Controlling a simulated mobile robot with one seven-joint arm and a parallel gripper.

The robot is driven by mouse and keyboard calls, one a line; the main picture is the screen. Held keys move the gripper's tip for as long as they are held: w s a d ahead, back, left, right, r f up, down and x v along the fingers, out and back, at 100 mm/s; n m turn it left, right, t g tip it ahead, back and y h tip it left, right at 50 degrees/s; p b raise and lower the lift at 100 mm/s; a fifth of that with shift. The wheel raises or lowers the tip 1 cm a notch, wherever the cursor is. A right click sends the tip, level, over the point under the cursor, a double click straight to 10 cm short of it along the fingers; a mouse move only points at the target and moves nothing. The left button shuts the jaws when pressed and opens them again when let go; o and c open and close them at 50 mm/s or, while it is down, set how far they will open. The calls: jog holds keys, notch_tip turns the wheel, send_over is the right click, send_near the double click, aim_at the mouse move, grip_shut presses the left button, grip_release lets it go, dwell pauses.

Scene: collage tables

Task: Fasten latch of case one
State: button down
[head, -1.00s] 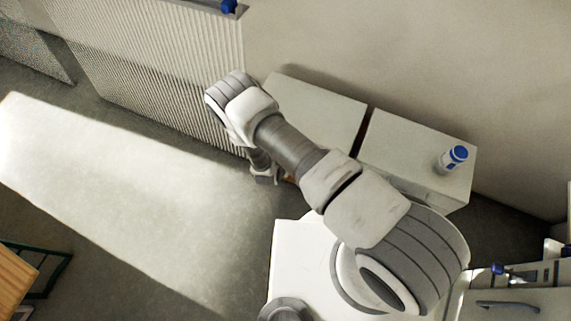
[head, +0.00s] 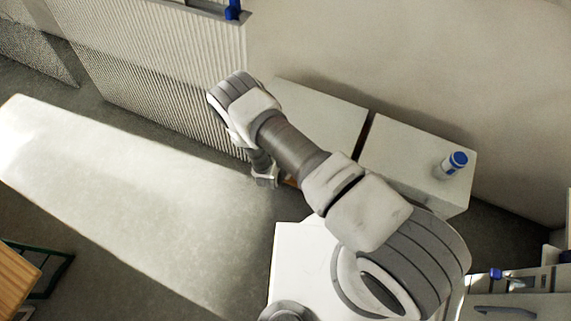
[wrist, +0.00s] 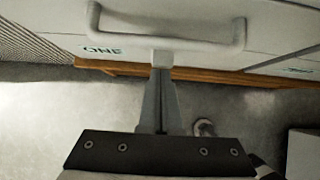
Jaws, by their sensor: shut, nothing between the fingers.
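Case one (wrist: 200,55) fills the top of the wrist view, pale, with a wide handle (wrist: 165,43) and a green "ONE" label (wrist: 102,50). A small pale latch tab (wrist: 161,58) hangs at its lower front edge, below the handle. My gripper (wrist: 161,73) is shut and empty, its fingertips right at the tab. I cannot tell whether they touch it. In the head view, the left pale box (head: 318,118) appears to be case one. My gripper (head: 265,181) is low at its near left side, partly hidden by my arm.
A second pale case (head: 415,150) stands to the right across a narrow gap, with a blue-capped bottle (head: 452,165) on top. A ribbed radiator (head: 160,75) is at the left. A wooden edge (wrist: 200,75) runs under the cases. The sunlit floor (head: 120,190) is clear.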

jog(key=p+v, duration=0.2)
jog(key=v, duration=1.5)
jog(key=shift+p, duration=0.4)
jog(key=shift+a+r, duration=0.1)
jog(key=shift+r, duration=0.15)
